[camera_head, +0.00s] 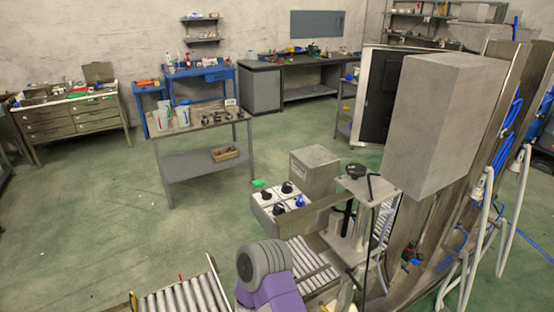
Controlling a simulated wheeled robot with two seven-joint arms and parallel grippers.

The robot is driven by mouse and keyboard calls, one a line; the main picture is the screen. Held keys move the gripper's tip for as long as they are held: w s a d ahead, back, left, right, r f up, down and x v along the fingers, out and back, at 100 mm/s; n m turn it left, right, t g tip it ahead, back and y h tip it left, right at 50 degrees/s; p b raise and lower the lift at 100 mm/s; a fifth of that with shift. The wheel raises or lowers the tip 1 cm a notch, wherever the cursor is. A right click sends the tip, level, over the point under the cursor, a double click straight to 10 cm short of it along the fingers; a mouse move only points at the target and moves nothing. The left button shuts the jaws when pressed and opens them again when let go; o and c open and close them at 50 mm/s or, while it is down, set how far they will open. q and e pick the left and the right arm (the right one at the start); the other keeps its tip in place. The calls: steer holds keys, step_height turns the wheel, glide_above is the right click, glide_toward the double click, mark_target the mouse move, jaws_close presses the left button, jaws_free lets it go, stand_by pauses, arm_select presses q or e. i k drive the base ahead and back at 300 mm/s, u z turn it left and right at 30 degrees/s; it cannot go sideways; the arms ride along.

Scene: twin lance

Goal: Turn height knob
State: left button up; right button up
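A black knob (355,171) sits on top of a grey metal stand (384,190) right of centre. It looks like the height knob, with a dark upright rod below its plate. A dark cable or lever curves down beside it. The knob's exact angle is too small to tell. Neither my left nor my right gripper shows in the head view. A grey and purple rounded arm link shows at the bottom centre, with no fingers visible on it and nothing touching the knob.
A white box (265,212) with black-capped items and one blue item stands left of the stand, before a grey box (315,172). Roller conveyors (180,300) run below. A large grey cabinet (445,120) rises at right. Green floor is open at left.

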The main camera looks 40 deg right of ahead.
mark_target(355, 171)
steer(key=u, duration=0.55)
steer(key=k, duration=1.15)
steer(key=z, duration=1.7)
steer(key=i, duration=0.4)
steer(key=z, duration=0.1)
